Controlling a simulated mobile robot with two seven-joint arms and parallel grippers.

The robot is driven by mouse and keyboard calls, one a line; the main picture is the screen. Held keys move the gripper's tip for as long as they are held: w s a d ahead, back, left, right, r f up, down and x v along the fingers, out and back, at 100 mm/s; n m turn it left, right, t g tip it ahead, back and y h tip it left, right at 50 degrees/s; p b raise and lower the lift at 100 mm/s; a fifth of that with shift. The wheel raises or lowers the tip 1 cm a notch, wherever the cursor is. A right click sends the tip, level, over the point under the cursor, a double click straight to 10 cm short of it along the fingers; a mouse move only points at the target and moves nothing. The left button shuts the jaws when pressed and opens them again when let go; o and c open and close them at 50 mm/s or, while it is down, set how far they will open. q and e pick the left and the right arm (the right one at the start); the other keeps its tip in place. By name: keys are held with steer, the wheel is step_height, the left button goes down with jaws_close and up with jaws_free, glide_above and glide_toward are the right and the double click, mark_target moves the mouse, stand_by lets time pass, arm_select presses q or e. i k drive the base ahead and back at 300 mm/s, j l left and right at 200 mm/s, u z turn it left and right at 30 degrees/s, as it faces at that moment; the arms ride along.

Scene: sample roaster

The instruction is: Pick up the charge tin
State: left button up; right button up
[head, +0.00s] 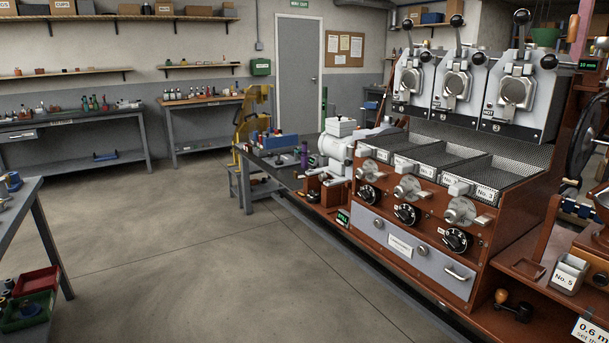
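A small open metal tin with a white label reading "No. 5" (568,277) stands on the brown wooden bench at the lower right. It is the only tin-like container I can pick out there; no label names it as the charge tin. It looks upright, and its contents are not clear. Neither of my grippers shows in the head view.
The sample roaster (418,254), with three drums and mesh trays, fills the right side. A wooden-handled tool (513,305) lies left of the tin. A sign (591,331) stands at the lower right corner. The concrete floor (190,260) is clear in the middle.

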mark_target(569, 272)
steer(key=z, duration=1.6)
